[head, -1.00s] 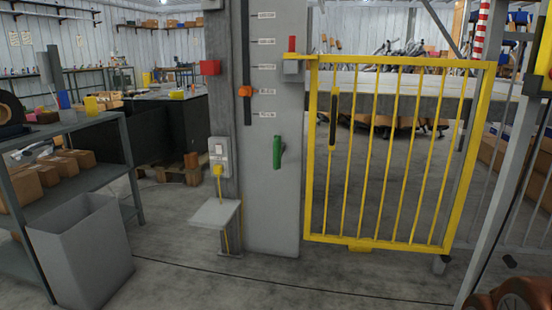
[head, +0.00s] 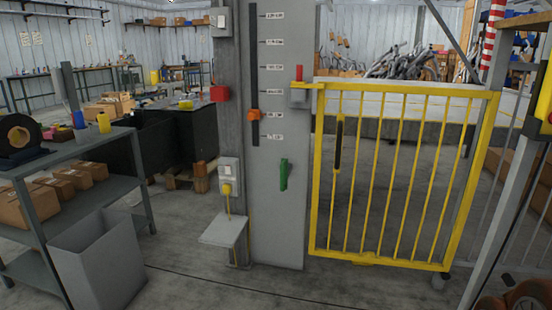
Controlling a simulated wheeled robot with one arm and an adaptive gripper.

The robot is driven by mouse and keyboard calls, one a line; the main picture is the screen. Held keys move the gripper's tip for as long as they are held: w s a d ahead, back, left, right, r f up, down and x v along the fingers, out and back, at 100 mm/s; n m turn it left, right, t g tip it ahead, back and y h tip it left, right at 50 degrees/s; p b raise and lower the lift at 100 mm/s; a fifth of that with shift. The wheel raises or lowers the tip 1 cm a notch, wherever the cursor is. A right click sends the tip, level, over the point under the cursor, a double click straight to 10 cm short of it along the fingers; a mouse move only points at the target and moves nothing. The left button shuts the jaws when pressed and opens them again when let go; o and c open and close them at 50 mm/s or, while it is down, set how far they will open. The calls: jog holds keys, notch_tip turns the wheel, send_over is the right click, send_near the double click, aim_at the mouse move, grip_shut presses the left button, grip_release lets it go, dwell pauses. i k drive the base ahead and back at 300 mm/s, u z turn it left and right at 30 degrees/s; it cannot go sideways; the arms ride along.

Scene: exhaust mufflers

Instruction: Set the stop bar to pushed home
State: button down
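No part is marked as the stop bar, and I cannot tell which one it is. A tall grey panel (head: 273,215) stands in the middle of the head view. It carries a dark vertical slot with an orange knob (head: 254,115) low in it, beside a column of small labels. A green handle (head: 284,174) sticks out lower on the panel, hanging roughly upright. A grey latch block with a red top (head: 298,92) sits at the panel's right edge, by the yellow gate (head: 330,252). A red box (head: 219,94) is on the post to the left. My gripper is not in view.
The gate looks closed against the panel. A small grey shelf (head: 223,231) and a switch box (head: 228,171) with a yellow plug sit left of the panel. A grey bin (head: 98,262) and shelving with cartons (head: 92,172) stand at left. The floor in front is clear.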

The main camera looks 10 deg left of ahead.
aim_at(286, 171)
jog(key=u, duration=0.25)
jog(key=i, duration=1.7)
jog(key=u, duration=3.15)
